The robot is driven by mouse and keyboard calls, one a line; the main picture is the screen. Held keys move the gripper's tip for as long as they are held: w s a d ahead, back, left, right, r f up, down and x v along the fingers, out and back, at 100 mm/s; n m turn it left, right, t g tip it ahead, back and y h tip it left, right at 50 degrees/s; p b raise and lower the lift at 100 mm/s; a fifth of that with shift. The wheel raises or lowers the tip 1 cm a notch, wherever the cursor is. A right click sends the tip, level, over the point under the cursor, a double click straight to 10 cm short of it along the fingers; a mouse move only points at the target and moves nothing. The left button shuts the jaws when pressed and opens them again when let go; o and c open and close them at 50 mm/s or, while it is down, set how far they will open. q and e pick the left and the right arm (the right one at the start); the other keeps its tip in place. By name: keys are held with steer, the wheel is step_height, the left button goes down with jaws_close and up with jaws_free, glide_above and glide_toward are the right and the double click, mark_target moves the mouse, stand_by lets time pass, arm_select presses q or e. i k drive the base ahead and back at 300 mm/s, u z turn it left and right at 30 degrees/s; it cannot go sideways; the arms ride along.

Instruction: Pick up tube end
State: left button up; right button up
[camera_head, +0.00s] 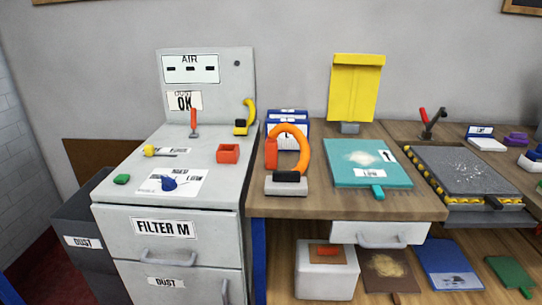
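A thick orange tube (303,143) arches up from a grey block with a black collar (287,182) at the left of the wooden bench. Its orange free end (270,153) hangs down on the left side of the arch, close to the bench's left edge. A shorter yellow curved tube (251,111) stands at the back right of the grey cabinet top, with a black and yellow foot. Neither of my grippers shows in the head view, and nothing is holding either tube.
The grey cabinet (215,190) left of the bench carries an orange-red open box (228,153), a red-handled tool (194,122) and small blue, green and yellow items. Blue boxes (283,117) stand behind the tube. A teal board (347,176) lies to its right.

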mark_target(271, 145)
steer(key=k, duration=0.65)
steer(key=u, duration=0.85)
steer(key=i, duration=1.5)
steer(key=z, duration=0.3)
